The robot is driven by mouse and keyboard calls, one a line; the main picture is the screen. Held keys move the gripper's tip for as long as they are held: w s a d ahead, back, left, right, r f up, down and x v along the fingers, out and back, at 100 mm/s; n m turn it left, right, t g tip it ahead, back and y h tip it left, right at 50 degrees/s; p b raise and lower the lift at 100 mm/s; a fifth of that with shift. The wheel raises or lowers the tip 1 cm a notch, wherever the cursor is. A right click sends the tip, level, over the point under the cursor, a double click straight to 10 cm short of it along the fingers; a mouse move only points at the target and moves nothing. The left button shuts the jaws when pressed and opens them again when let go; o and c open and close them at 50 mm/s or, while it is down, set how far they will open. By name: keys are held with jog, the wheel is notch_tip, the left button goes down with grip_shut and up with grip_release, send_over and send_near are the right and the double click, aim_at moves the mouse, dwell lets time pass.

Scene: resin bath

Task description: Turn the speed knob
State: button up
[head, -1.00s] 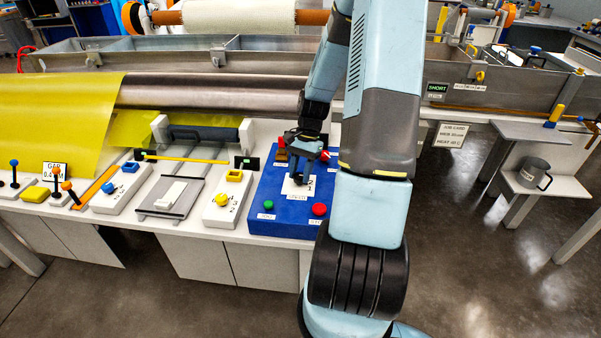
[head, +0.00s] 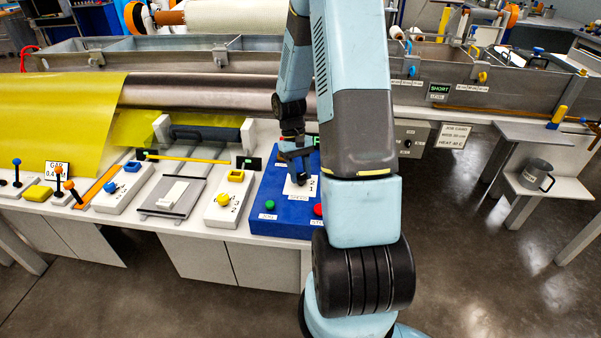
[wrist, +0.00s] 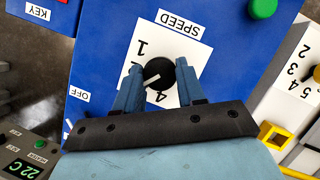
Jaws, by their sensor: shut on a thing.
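The speed knob (wrist: 159,75) is a round black knob with a pale pointer line, on a white dial plate (wrist: 178,41) with numbers. The SPEED label sits beside the plate in the wrist view. My gripper (wrist: 157,84) is shut on the knob, with one blue finger on each side. The pointer aims to the lower left of the wrist view, near a partly covered part of the scale; 1 and 4 show. In the head view my gripper (head: 297,176) is over the blue control panel (head: 262,193) and hides the knob.
A green button (head: 269,205) and a red button (head: 318,210) sit at the panel's front. A white box with a yellow knob (head: 221,199) stands to the left. A KEY label (wrist: 38,12) and a small display (wrist: 24,166) show in the wrist view.

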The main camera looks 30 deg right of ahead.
jog(key=shift+w+a+n+h, duration=0.15)
jog(key=shift+n+h, duration=0.35)
jog(key=shift+n, duration=0.7)
jog(key=o, duration=1)
jog(key=shift+o, duration=0.2)
jog(key=v, duration=1.3)
jog(key=shift+r, duration=0.3)
jog(key=shift+a, duration=0.1)
